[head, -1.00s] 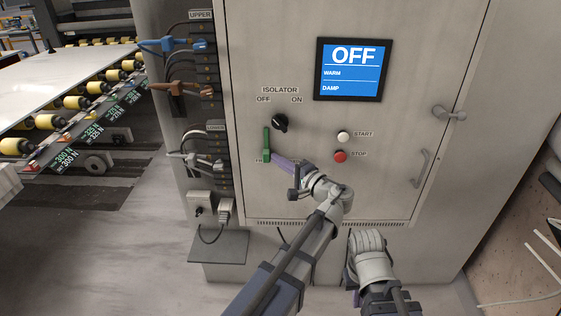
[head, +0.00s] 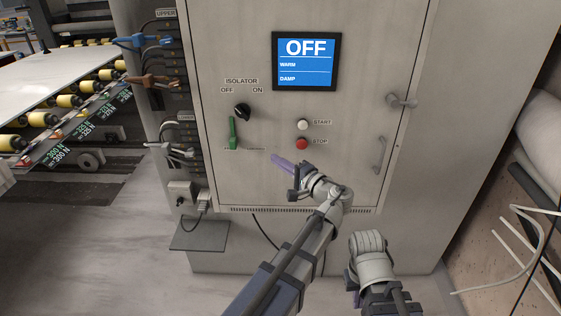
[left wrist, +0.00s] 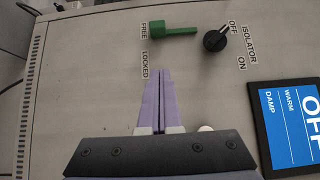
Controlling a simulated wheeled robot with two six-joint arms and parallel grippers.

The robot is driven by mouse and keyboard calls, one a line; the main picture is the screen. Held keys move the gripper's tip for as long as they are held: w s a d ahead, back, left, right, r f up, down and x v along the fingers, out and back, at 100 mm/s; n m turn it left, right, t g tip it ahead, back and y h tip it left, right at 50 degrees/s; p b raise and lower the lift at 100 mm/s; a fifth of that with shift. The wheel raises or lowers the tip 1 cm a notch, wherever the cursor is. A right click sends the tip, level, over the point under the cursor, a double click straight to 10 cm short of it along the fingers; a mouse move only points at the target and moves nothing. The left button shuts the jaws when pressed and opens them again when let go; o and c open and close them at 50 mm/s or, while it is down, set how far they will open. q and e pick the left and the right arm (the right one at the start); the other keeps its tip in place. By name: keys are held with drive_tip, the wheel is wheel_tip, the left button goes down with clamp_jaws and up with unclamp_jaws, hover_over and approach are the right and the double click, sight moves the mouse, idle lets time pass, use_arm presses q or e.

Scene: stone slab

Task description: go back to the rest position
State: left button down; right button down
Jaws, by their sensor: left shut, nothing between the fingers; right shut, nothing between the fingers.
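My left gripper (head: 278,160) has its purple fingers together and empty, in front of the grey cabinet (head: 225,60). In the head view its tips are to the right of and below the green lever (head: 233,130), apart from it. In the left wrist view the closed fingers (left wrist: 158,72) point towards the green lever (left wrist: 172,30), which lies beside the FREE and LOCKED labels. The black isolator knob (left wrist: 215,41) has its pointer towards OFF. My right gripper (head: 355,299) is low at the bottom, mostly hidden behind its own wrist, with only a bit of purple showing.
The cabinet screen (head: 306,61) reads OFF, WARM, DAMP. A white START button (head: 303,125) and red STOP button (head: 302,143) are below it. A door handle (head: 378,155) sticks out at right. Clamps (head: 150,81) hang at left. Open floor (head: 110,250) is at lower left.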

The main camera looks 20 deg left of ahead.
use_arm(q)
drive_tip(key=s+d+f+n+g+h, duration=0.1)
drive_tip(key=s+d+f+g+h, duration=0.2)
drive_tip(key=s+f, duration=0.4)
drive_tip(key=s+d+f+n+g+h, duration=0.15)
drive_tip(key=s+f+h, duration=0.3)
drive_tip(key=f, duration=0.45)
drive_tip(key=s+d+f+g+h, duration=0.2)
drive_tip(key=s+d+f+h, duration=0.1)
drive_tip(key=s+d, duration=0.2)
drive_tip(key=s+d+f+g+h, duration=0.2)
drive_tip(key=s+d+f+h, duration=0.1)
drive_tip(key=s+d, duration=0.3)
drive_tip(key=shift+s+d+h, duration=0.2)
drive_tip(key=shift+d+h, duration=0.35)
drive_tip(key=shift+d, duration=0.25)
drive_tip(key=c, duration=1.6)
unclamp_jaws()
drive_tip(key=shift+m, duration=0.25)
